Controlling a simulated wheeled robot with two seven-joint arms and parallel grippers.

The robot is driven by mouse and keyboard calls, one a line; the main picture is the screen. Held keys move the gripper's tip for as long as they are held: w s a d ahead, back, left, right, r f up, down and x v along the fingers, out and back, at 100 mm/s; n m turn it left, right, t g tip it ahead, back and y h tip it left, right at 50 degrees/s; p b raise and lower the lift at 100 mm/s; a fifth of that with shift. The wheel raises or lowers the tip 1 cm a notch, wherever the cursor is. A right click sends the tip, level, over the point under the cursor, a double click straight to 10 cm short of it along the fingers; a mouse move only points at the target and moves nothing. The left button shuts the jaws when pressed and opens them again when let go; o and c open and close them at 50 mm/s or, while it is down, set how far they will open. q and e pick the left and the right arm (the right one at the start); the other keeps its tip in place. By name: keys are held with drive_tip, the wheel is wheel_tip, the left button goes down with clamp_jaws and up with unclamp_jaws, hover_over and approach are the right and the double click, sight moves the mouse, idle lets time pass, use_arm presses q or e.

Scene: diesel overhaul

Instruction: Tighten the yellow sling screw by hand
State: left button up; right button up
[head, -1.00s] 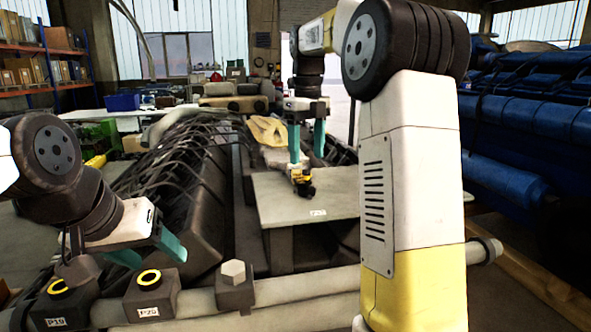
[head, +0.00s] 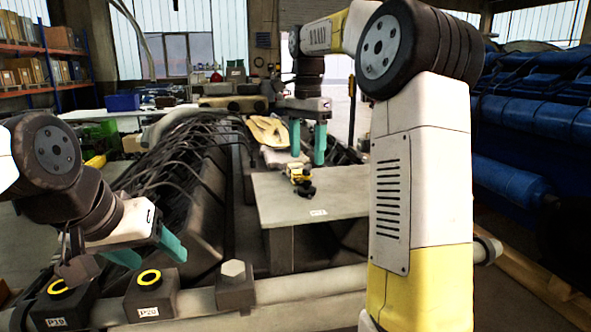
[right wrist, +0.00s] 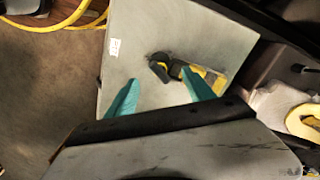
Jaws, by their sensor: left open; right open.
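A small yellow and black piece (head: 299,175) lies on the grey plate (head: 340,195); it also shows in the right wrist view (right wrist: 207,78). I cannot tell whether it is the sling screw. My right gripper (head: 308,155) is open and empty, above and behind this piece in the head view. In the right wrist view its teal fingers (right wrist: 160,76) are spread, the right one overlapping part of the piece. My left gripper (head: 158,262) is open at the left, just above the block labelled P20 (head: 151,298), which has a yellow ring on top.
A similar yellow-ringed block, P19 (head: 58,306), and a block with a hex top (head: 234,285) stand along the front pipe (head: 310,288). Black hoses (head: 185,150) cover the engine. Beyond the plate lies a yellow-tan part (head: 268,131). My right arm hides the plate's right side.

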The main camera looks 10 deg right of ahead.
sight(307, 166)
drive_tip(key=n, duration=0.4)
drive_tip(key=shift+n, duration=0.8)
drive_tip(key=shift+f, duration=2.5)
clamp_jaws()
